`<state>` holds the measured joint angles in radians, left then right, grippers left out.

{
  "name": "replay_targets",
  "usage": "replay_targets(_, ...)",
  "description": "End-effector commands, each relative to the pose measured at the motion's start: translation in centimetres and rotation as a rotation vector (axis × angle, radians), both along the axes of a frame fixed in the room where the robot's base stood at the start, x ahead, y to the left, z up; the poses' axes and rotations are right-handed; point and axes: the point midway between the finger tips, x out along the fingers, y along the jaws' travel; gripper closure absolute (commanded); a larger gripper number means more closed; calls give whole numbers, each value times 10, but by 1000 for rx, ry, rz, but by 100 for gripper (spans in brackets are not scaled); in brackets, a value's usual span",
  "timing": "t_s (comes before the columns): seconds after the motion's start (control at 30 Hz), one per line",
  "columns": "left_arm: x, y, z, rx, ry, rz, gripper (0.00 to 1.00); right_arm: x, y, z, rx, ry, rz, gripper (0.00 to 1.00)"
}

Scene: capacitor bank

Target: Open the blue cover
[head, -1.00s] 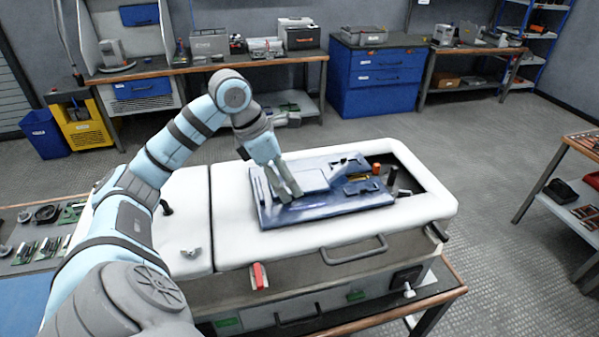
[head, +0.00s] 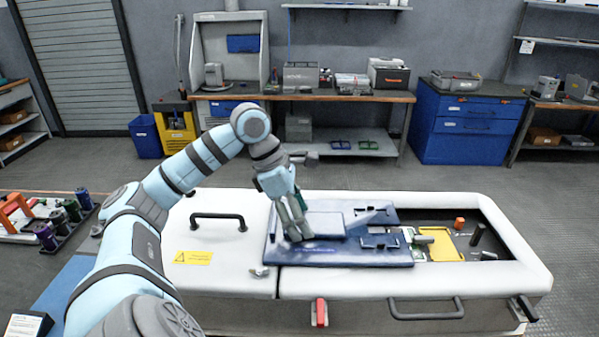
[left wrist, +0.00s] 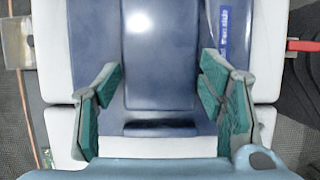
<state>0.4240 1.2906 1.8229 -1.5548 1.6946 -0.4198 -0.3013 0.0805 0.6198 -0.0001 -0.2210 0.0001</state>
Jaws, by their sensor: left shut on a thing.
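The blue cover (head: 340,254) lies flat on the white top of the capacitor bank (head: 500,282), its left edge overlapping the seam between the two white panels. Its raised middle block also shows in the left wrist view (left wrist: 160,55). My left gripper (head: 297,232) reaches down onto the cover's left part. In the left wrist view its green-padded fingers (left wrist: 161,95) are wide apart, one at each side of the raised block, and shut on the cover. The exact contact is hard to see. To the cover's right, the open bay shows a yellow part (head: 447,246) and an orange cap (head: 459,223).
A black handle (head: 218,217) stands on the left white panel. A red lever (head: 320,312) and a grey front handle (head: 426,312) are on the near side. Coloured cylinders (head: 60,222) stand at the far left. The left panel has free surface.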

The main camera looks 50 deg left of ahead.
Motion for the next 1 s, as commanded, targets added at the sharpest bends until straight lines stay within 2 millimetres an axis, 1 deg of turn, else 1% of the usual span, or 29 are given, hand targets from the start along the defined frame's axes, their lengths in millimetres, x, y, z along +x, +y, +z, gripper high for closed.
replay_targets(0.03, -1, -1, -1, -3, 4, -4, 87, 0, 0, 0, 0, 0, 0, 29)
replay_targets(0.07, -1, -1, -1, -3, 4, -4, 34, 0, 0, 0, 0, 0, 0, 29)
replay_targets(0.1, -1, -1, -1, -3, 4, -4, 27, 0, 0, 0, 0, 0, 0, 29)
replay_targets(0.17, -1, -1, -1, -2, 3, -4, 18, 0, 0, 0, 0, 0, 0, 29)
replay_targets(0.2, -1, -1, -1, -2, 3, -2, 17, 0, 0, 0, 0, 0, 0, 29)
replay_targets(0.47, -1, 0, 0, -1, 2, -1, 17, 1, 0, 0, 0, -2, 0, 29)
replay_targets(0.53, -2, 1, 3, 1, 1, 0, 17, 1, -1, 0, -1, -3, 0, 29)
replay_targets(0.57, -2, 2, 6, 1, 0, 0, 17, 1, 0, 0, -1, -3, 0, 29)
replay_targets(0.67, -8, 7, 24, 2, -1, 1, 17, 1, 0, 0, 0, -3, 0, 29)
replay_targets(0.7, -10, 10, 33, 1, -3, 1, 17, 1, 0, 0, 0, -3, 0, 29)
replay_targets(0.83, -17, 16, 58, -3, -4, -1, 17, 1, 0, 0, 0, -3, 0, 29)
replay_targets(0.9, -20, 18, 65, -2, -2, -1, 17, 1, 0, 0, 0, -2, 0, 29)
replay_targets(1.0, -22, 19, 69, -2, 2, -2, 17, 1, 0, 0, 0, -2, 0, 29)
